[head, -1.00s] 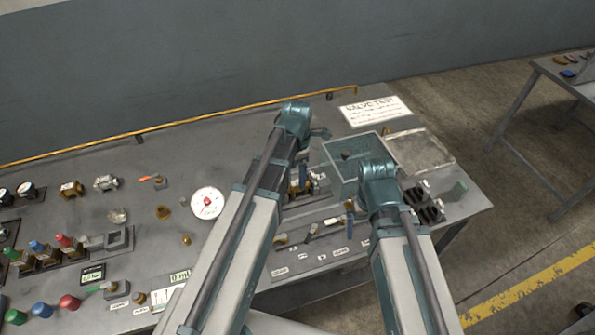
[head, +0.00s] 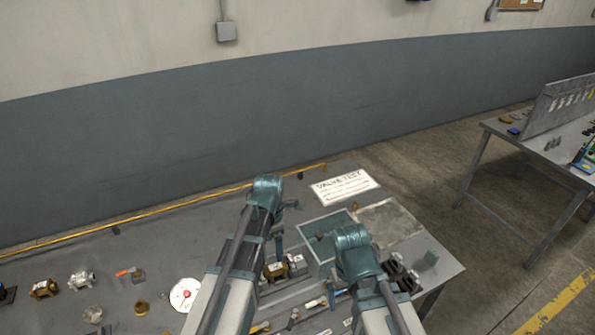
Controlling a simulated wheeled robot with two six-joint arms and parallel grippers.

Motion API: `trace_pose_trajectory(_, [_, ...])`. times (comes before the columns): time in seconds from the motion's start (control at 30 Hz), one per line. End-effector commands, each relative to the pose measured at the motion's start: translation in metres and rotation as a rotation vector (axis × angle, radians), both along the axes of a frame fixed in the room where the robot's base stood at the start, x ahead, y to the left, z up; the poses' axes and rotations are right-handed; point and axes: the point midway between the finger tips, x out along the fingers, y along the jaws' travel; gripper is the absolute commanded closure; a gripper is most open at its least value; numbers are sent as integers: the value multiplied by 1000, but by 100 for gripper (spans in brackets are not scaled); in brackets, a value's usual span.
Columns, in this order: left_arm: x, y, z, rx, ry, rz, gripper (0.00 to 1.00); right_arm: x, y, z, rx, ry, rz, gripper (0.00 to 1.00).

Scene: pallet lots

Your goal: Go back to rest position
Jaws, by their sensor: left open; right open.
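My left arm reaches up over the workbench (head: 215,210) in the head view. Its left gripper (head: 279,246) hangs down below the wrist, partly hidden by the arm, near some brass-coloured valve parts (head: 276,271). My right arm comes in from the bottom, with its wrist in front of the teal open bin (head: 313,262). The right gripper (head: 329,297) points down beside the bin's near side and is mostly hidden by the wrist. Both grippers are open, and I see nothing held in either.
A yellow rail (head: 185,205) runs along the bench's back edge. A "VALVE TEST" sign (head: 344,187), a grey tray (head: 390,222) and dark blocks (head: 403,276) lie to the right. A white dial (head: 185,294) and several fittings lie left. Another table (head: 530,150) stands further right.

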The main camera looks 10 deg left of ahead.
Motion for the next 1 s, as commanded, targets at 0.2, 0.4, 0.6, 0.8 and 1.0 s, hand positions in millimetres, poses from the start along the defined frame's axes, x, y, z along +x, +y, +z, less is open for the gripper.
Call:
trace_pose_trajectory(0.2, [0,0,-16,0,0,0,10,0,0,-16,0,0,-1,0])
trace_pose_trajectory(0.4, [0,0,-39,0,0,0,10,0,0,-39,0,0,-1,0])
trace_pose_trajectory(0.6, [0,0,-66,0,0,0,10,0,0,-66,0,0,-2,0])
trace_pose_trajectory(0.8, [0,0,-91,0,0,0,10,0,0,-91,0,0,-2,0])
trace_pose_trajectory(1.0, [0,0,-114,0,0,0,10,0,0,-114,0,0,-2,0])
